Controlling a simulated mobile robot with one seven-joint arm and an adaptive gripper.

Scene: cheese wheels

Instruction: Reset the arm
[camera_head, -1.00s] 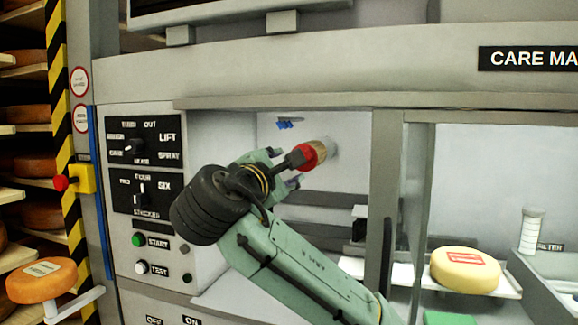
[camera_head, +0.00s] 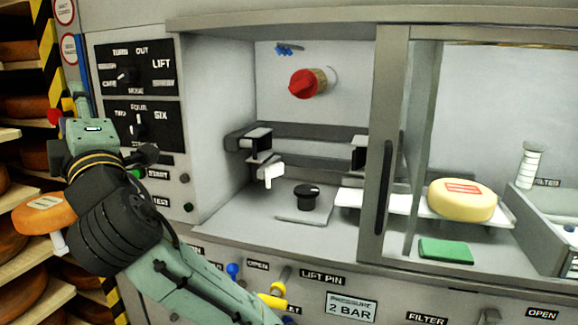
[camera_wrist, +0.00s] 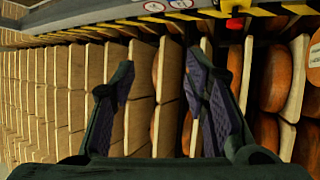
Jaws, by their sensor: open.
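My gripper (camera_wrist: 158,100) shows in the wrist view with its two fingers apart and nothing between them. Behind the fingers are shelves of cheese wheels. In the head view my arm is at the left, in front of the control panel (camera_head: 140,85), and the fingers cannot be made out there. The red knob (camera_head: 305,83) is on the back wall of the machine's open bay, clear of my arm.
An orange cheese wheel (camera_head: 45,213) is at the left beside my arm. A pale cheese wheel (camera_head: 462,199) lies on a white tray behind the sliding door frame (camera_head: 385,140). A green pad (camera_head: 446,250) lies below it. Levers and valves (camera_head: 272,300) line the front.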

